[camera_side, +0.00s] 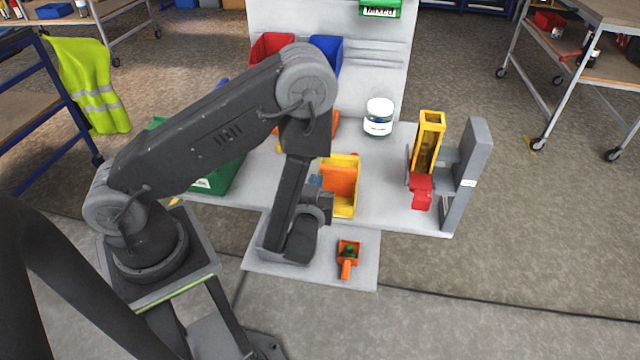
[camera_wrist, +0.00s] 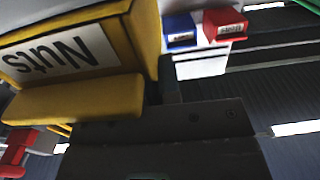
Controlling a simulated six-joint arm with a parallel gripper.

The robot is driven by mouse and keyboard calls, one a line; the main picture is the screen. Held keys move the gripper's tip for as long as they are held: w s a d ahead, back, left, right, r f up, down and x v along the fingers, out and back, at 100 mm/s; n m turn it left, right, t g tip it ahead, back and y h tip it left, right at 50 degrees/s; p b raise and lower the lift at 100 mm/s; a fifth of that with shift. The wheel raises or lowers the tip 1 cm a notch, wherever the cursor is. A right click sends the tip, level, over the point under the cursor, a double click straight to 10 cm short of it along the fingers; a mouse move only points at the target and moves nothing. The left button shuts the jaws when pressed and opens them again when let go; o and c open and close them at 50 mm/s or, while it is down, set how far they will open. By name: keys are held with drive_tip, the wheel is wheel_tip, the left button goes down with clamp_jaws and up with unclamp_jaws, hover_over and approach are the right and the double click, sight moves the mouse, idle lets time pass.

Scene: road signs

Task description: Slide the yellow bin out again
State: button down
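The yellow bin (camera_side: 347,206) stands on the grey worktop near its front edge, with an orange piece (camera_side: 340,179) in its opening. In the wrist view the yellow bin (camera_wrist: 135,45) fills the upper left, close to the camera, with a white "Nuts" label and a thick yellow lip. My gripper (camera_side: 322,206) is low beside the bin's left side in the side view. In the wrist view dark gripper parts (camera_wrist: 165,125) lie just below the lip. I cannot tell whether they touch it, or whether the fingers are open or shut.
A white-lidded jar (camera_side: 379,117) stands behind the bin. A grey stand with a yellow chute (camera_side: 428,140) and red part is to the right. A small orange scoop (camera_side: 348,256) lies on the front board. Red (camera_side: 270,47) and blue (camera_side: 327,52) bins hang on the back panel.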

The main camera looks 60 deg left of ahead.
drive_tip(key=c, duration=1.2)
unclamp_jaws()
drive_tip(key=shift+c, duration=0.2)
drive_tip(key=v, duration=1.4)
drive_tip(key=shift+a, duration=0.1)
